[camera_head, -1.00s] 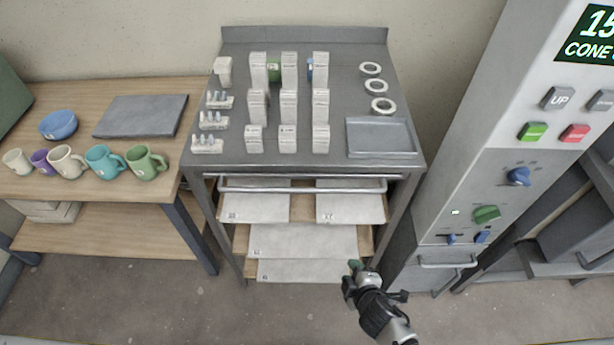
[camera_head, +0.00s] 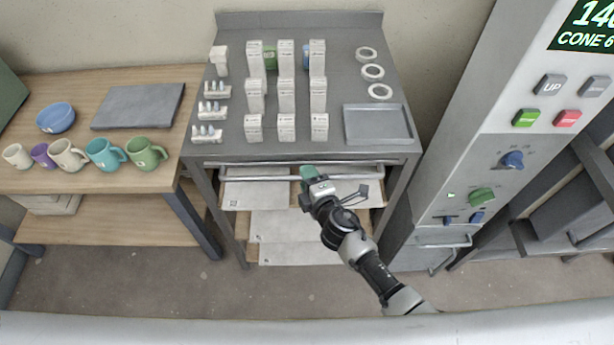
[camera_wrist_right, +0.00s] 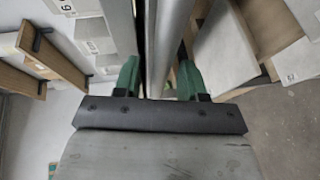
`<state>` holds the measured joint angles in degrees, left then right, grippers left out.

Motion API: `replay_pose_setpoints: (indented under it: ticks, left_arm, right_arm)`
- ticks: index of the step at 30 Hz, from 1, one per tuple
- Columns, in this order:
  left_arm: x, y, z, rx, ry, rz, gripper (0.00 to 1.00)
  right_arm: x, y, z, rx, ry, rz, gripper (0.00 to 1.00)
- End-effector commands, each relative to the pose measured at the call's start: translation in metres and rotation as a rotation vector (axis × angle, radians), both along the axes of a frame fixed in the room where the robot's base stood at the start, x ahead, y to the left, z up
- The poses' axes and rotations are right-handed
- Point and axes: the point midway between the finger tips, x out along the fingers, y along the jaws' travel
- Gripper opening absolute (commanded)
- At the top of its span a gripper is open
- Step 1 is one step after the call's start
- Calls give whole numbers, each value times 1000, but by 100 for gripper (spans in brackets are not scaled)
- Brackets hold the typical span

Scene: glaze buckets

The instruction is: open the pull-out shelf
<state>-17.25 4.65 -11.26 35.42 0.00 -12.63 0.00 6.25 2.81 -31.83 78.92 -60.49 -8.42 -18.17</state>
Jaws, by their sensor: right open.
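The pull-out shelf (camera_head: 240,197) sits under the grey metal worktop and carries white boards. Its long metal handle bar (camera_head: 250,178) runs across the front, just below the worktop edge. My right gripper (camera_head: 308,174) is at the middle of this bar, with green fingertips. In the right wrist view the open fingers (camera_wrist_right: 158,80) stand on either side of the bar (camera_wrist_right: 168,35), which runs between them; I cannot tell whether they touch it. My right forearm and gripper hide part of the shelf's right half. My left gripper is not in view.
The grey worktop (camera_head: 340,85) holds white boxes, rings and a tray (camera_head: 378,125). Lower boards (camera_head: 285,225) lie beneath the shelf. A wooden table (camera_head: 110,185) with mugs stands left; a control cabinet (camera_head: 465,170) stands close on the right. The floor in front is clear.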

Motion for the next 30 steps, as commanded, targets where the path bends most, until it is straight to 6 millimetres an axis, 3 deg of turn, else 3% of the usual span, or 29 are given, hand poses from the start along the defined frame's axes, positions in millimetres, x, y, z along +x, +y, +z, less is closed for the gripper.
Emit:
replay_pose_setpoints:
  ticks: [11, 12, 20, 30]
  left_arm:
    - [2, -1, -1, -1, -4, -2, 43]
    - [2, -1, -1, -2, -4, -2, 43]
    - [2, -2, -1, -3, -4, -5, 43]
    - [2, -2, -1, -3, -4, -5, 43]
  right_arm:
    - [8, 3, -1, 1, 0, 0, 41]
    - [8, 3, -1, 1, 0, 0, 39]
    - [8, 3, -2, 1, 1, 0, 0]
    - [5, 3, -2, 0, 2, 0, 0]
